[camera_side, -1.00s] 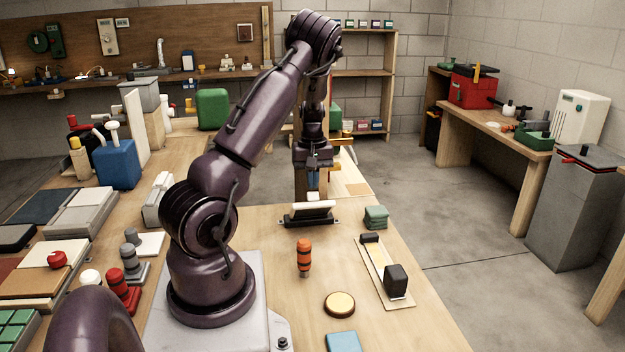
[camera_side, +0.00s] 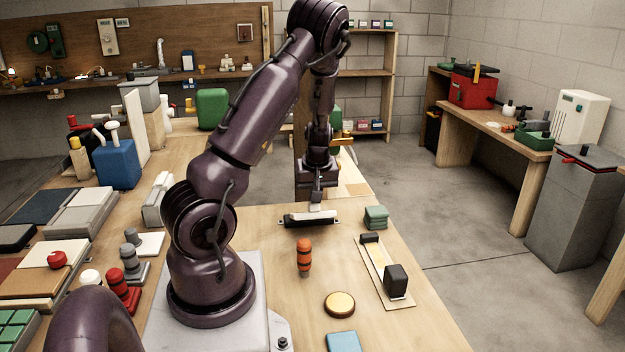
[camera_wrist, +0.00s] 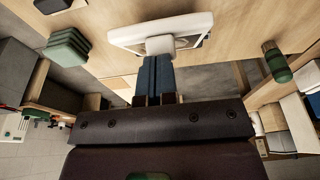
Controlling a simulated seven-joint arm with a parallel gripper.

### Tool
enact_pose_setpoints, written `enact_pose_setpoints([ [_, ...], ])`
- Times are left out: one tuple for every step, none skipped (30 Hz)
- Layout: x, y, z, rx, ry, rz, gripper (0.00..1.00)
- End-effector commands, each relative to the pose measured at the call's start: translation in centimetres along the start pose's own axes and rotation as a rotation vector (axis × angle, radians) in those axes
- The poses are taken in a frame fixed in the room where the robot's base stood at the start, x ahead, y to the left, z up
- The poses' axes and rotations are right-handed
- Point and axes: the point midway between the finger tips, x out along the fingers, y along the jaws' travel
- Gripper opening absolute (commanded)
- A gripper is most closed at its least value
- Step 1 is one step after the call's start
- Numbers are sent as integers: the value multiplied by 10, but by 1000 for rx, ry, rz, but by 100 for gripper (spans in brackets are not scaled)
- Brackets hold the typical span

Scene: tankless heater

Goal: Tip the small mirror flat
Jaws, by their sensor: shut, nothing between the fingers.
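The small mirror (camera_side: 309,218) lies on the wooden bench in its dark stand, low and nearly flat in the side view. In the wrist view it shows as a white-edged panel (camera_wrist: 125,37) at the top. My gripper (camera_side: 316,206) is right above it, pointing down, with its fingers shut and nothing between them. In the wrist view the pale fingertips (camera_wrist: 160,45) overlap the mirror's edge and appear to touch it. The fingers hide part of the panel, and its exact remaining tilt is hard to tell.
A green block stack (camera_side: 376,217) stands to the right of the mirror. A strip with dark blocks (camera_side: 378,272), a round yellow-topped disc (camera_side: 339,304) and a blue block (camera_side: 343,341) lie nearer, with bare bench between.

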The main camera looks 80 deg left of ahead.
Motion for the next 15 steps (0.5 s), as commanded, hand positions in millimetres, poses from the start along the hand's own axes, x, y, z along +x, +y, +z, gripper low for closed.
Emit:
enact_pose_setpoints([
  [3,-1,5,-2,-3,-1,0],
  [4,-1,8,-1,-4,-1,0],
  [7,-1,13,-1,-5,-1,0],
  [9,-1,16,-1,-4,-2,0],
  [11,-1,19,-1,-5,-2,0],
  [13,-1,23,-1,-5,-1,0],
  [15,-1,26,-2,-6,-2,0],
  [17,-1,29,-2,-5,-2,0],
  [20,-1,32,-2,-5,-1,0],
  [22,-1,34,-3,-5,-1,0],
  [24,-1,36,-3,-5,-1,0],
  [26,-1,39,-4,-6,-1,0],
  [28,-1,41,-4,-6,-2,0],
  [30,-1,42,-4,-5,-2,0],
  [32,-1,45,-3,-5,-1,0],
])
